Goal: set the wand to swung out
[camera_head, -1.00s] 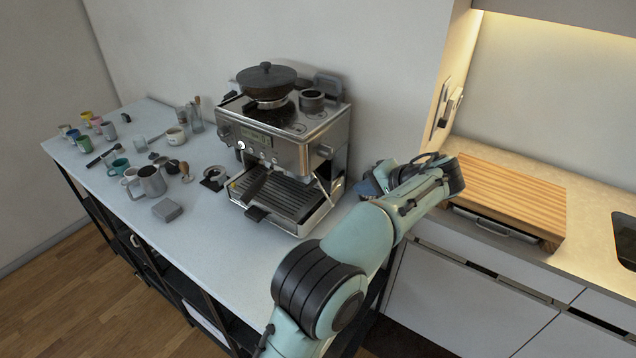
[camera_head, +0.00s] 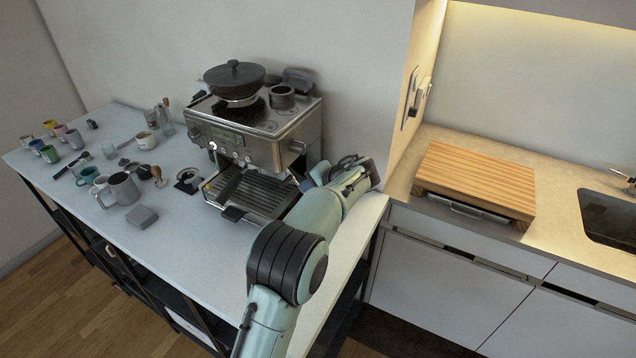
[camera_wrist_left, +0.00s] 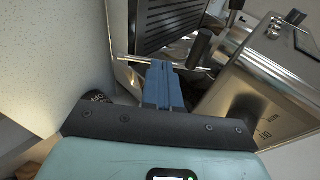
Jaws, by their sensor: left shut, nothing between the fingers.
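The espresso machine (camera_head: 262,130) stands on the white table against the wall. My left gripper (camera_head: 304,183) is at the right front corner of the machine, partly hidden by its own wrist. In the left wrist view its blue fingers (camera_wrist_left: 162,66) are together and empty. A thin metal rod that looks like the wand (camera_wrist_left: 194,70) runs sideways at the fingertips, close to the drip tray (camera_wrist_left: 168,22). I cannot tell whether the fingers touch it. In the head view the wand is not clearly seen behind my gripper. My right gripper is not in view.
A metal jug (camera_head: 122,188), a grey block (camera_head: 141,217) and several cups stand left of the machine. A wooden board (camera_head: 478,178) lies on the right counter, near a sink (camera_head: 608,215).

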